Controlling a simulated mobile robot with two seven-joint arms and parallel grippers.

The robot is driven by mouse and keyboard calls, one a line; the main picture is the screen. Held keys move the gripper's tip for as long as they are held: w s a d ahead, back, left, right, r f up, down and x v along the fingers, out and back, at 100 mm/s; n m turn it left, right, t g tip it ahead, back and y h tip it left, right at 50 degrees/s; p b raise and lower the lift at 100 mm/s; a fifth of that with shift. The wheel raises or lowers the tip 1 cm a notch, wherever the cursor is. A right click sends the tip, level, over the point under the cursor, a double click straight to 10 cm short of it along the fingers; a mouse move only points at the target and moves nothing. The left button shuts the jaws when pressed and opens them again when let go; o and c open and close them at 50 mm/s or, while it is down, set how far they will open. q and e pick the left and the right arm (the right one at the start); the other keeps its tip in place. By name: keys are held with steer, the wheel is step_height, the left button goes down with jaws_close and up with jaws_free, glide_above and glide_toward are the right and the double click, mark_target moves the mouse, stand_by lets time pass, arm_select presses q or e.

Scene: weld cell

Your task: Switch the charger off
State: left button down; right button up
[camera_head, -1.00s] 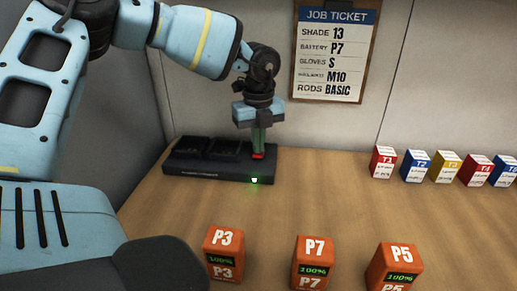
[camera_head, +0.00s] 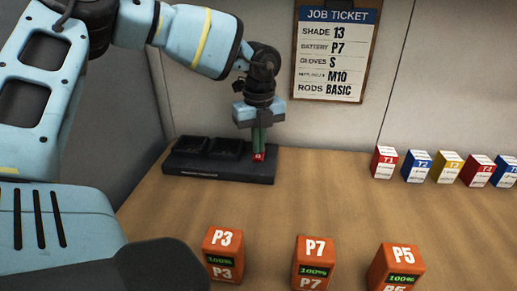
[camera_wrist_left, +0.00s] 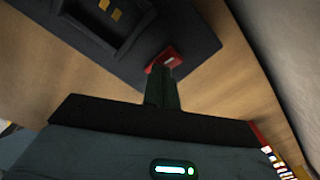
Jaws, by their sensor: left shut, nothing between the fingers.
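The black charger (camera_head: 215,174) sits at the back left of the bench with empty bays. Its red switch (camera_head: 258,157) is at the right end, and no green light shows on its front. My left gripper (camera_head: 259,150) is shut and points down, its fingertips at the switch. In the left wrist view the fingertips (camera_wrist_left: 163,75) are at the red switch (camera_wrist_left: 170,56), partly covering it; the charger (camera_wrist_left: 190,25) lies beyond. I cannot tell whether they still press on it. My right gripper is not in view.
Orange batteries P3 (camera_head: 223,254), P7 (camera_head: 314,262) and P5 (camera_head: 396,266) stand at the front. Several small coloured boxes (camera_head: 417,167) line the back right. A job ticket (camera_head: 335,50) hangs on the wall. The middle of the bench (camera_head: 330,195) is clear.

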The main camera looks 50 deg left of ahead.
arm_select(q)
steer(key=shift+r+p, duration=0.4)
steer(key=shift+r, duration=1.25)
steer(key=shift+r+p, duration=0.45)
steer(key=shift+r, duration=1.05)
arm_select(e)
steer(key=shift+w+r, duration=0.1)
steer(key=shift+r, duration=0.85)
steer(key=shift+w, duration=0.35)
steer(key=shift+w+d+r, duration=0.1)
